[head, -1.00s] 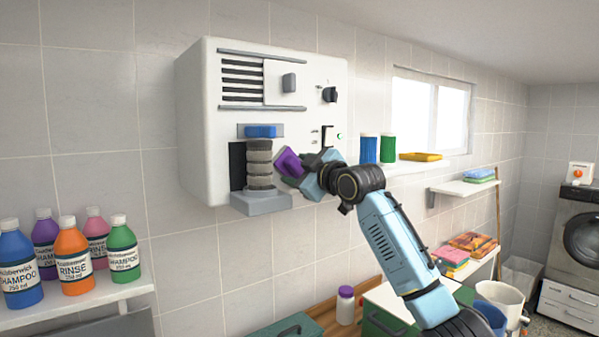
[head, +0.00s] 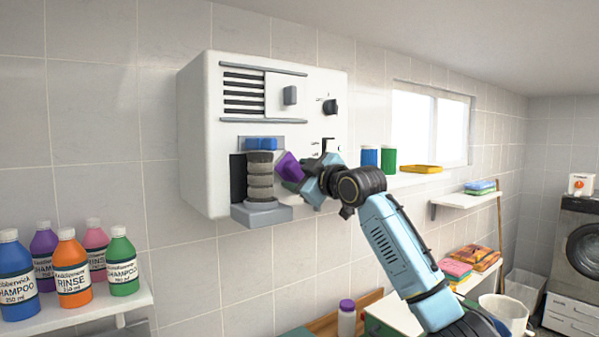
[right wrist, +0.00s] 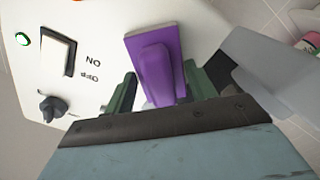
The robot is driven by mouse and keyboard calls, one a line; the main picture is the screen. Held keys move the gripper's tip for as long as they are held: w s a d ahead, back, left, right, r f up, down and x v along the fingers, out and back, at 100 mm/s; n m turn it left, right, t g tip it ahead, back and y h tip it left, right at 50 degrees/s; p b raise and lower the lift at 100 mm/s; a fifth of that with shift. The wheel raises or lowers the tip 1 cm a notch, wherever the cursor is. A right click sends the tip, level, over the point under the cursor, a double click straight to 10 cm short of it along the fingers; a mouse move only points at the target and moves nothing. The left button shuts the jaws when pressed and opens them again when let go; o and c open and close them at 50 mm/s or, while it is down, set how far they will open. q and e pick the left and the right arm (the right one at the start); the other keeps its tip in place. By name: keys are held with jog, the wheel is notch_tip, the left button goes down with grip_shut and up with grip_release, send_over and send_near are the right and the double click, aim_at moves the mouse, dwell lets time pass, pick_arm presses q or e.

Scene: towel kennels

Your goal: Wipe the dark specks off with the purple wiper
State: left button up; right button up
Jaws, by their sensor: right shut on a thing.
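My right gripper (right wrist: 160,95) is shut on the purple wiper (right wrist: 152,58), which sits between its two green fingers in the right wrist view. In the head view the purple wiper (head: 290,166) is held in front of the lower face of the white wall unit (head: 193,140), just right of the stacked grey column. I cannot tell whether the wiper touches the unit's face. No dark specks can be made out; the wiper and my gripper hide part of the face. My left gripper is not in view.
The unit has a grey column (head: 260,178) on a ledge (head: 262,214), a blue block (head: 261,144), a vent, knob (head: 330,106) and a switch (right wrist: 58,52). Shampoo bottles (head: 72,268) stand on a shelf at left. Blue and green canisters (head: 389,160) stand on the sill at right.

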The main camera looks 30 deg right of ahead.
notch_tip(320, 180, down, 2)
jog(key=shift+f+p, duration=0.1)
jog(key=shift+p, duration=0.45)
jog(key=shift+r, duration=2.05)
notch_tip(320, 180, down, 6)
jog(key=b, duration=0.2)
jog(key=shift+s+d+b, duration=0.2)
jog(key=shift+s+b, duration=0.55)
jog(key=shift+s, duration=2.15)
